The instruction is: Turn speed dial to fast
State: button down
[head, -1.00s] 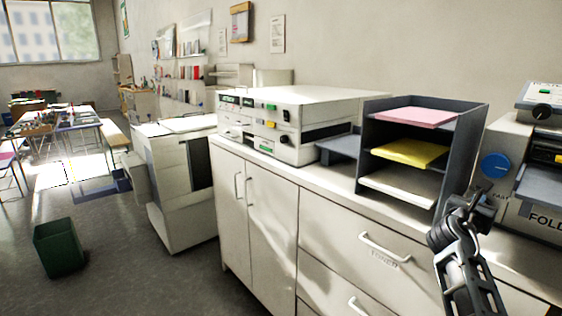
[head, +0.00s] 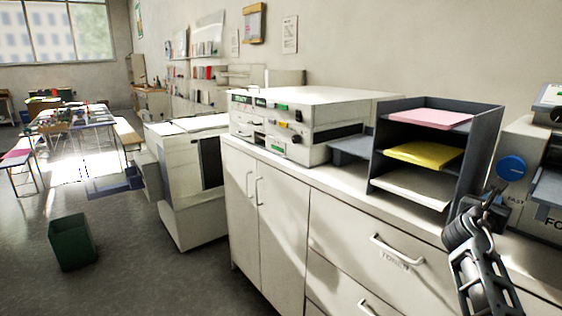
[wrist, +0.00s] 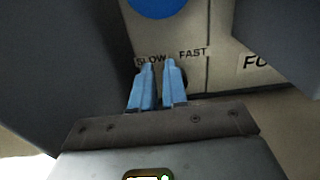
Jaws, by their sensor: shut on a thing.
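The folding machine (head: 522,140) stands at the right edge of the head view, with a large round blue knob (head: 512,168) on its front. The same blue knob (wrist: 157,6) is cut off at the top of the wrist view. Below it are the labels SLOW and FAST (wrist: 192,53). My gripper (wrist: 158,64) has its two blue fingers close together, upright, just under these labels. It is shut on the speed dial, which the fingers mostly hide; a dark bit (wrist: 185,80) shows beside the right finger. In the head view, my gripper (head: 493,192) is in front of the machine.
A dark paper rack (head: 482,150) with pink, yellow and white sheets stands just left of my gripper. A white copier (head: 350,112) is further left on the white cabinet (head: 290,215). A green bin (head: 72,242) stands on open floor at left.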

aim_at(511, 196)
jog(key=shift+s+d+r+p, duration=0.15)
jog(key=shift+s+d+p, duration=0.1)
jog(key=shift+d+p, duration=0.35)
jog(key=shift+s+d+r+p, duration=0.2)
jog(key=shift+d+p, duration=0.25)
jog(key=shift+p, duration=0.2)
jog(key=shift+s+d+f+g+p, duration=0.3)
jog(key=shift+s+d+p, duration=0.1)
jog(key=shift+p, duration=0.3)
dwell(0.4)
jog(key=shift+r, duration=0.15)
jog(key=shift+w+r, duration=0.1)
jog(key=shift+r, duration=0.2)
jog(key=shift+a, duration=0.15)
jog(key=shift+s+a, duration=0.4)
jog(key=shift+s, duration=0.2)
jog(key=shift+w+a+f+v, duration=0.1)
jog(key=shift+w+f+v, duration=0.05)
jog(key=shift+v, duration=1.05)
jog(key=shift+w+a+f+v, duration=0.1)
jog(key=shift+w+a+v, duration=0.05)
jog(key=shift+v, duration=1)
